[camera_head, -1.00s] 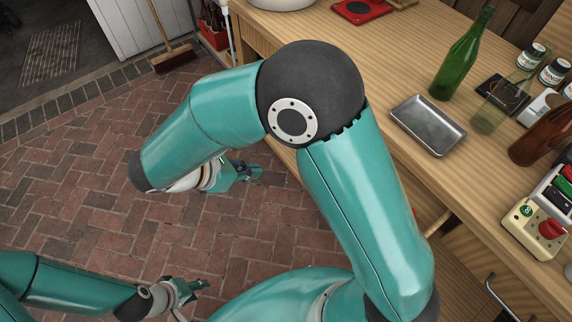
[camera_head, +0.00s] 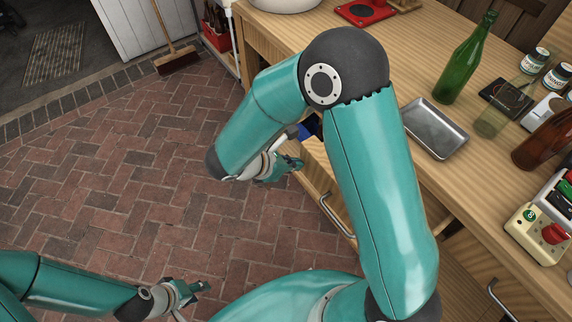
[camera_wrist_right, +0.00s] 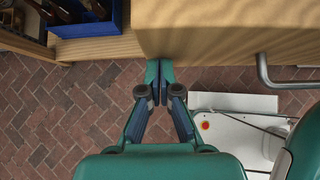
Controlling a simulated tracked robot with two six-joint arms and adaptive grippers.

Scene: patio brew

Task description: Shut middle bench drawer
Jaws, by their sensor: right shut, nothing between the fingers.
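A wooden bench drawer front with a curved metal handle (camera_head: 338,215) shows beside my right upper arm in the head view. The handle is also at the right in the right wrist view (camera_wrist_right: 265,75). My arm hides part of the drawer, so I cannot tell how far it stands out. My right gripper (camera_head: 297,164) is shut and empty, left of this handle. In the right wrist view its fingertips (camera_wrist_right: 158,68) are close to the lower edge of the wood; touching or apart is unclear. My left gripper (camera_head: 200,288) is low over the bricks, away from the bench; its jaw opening is unclear.
The benchtop (camera_head: 300,45) holds a metal tray (camera_head: 436,128), a green bottle (camera_head: 466,60) and a brown bottle (camera_head: 545,140).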

